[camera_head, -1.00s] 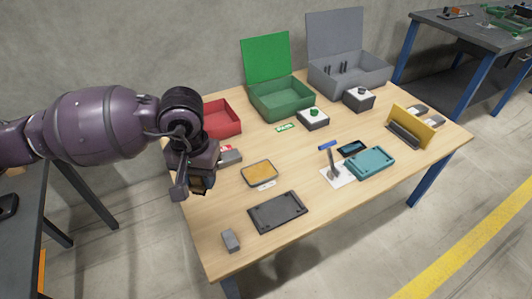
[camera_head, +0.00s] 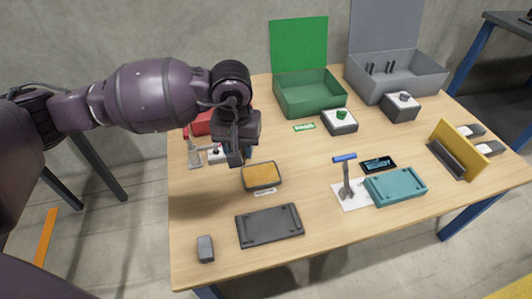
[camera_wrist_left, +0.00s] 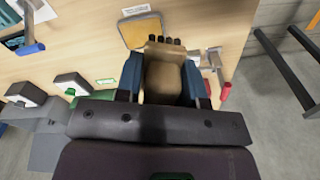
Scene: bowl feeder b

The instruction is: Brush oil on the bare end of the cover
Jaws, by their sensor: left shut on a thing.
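My left gripper (camera_head: 237,155) hangs just behind and left of the shallow dish of amber oil (camera_head: 259,176). In the left wrist view its blue fingers (camera_wrist_left: 163,80) are shut on a tan-brown brush (camera_wrist_left: 164,74) with several dark tips at its far end. These tips appear close to the oil dish (camera_wrist_left: 141,31); I cannot tell whether they touch it. A flat dark grey plate (camera_head: 270,227) with corner holes lies in front of the dish. A teal cover-like part (camera_head: 395,187) lies to the right. I cannot tell which is the cover. My right gripper is not in view.
A small grey block (camera_head: 205,249) sits at the front left. Green bin (camera_head: 309,95), grey bin (camera_head: 397,77) and button boxes (camera_head: 340,123) stand behind. The table between dish and stand is clear.

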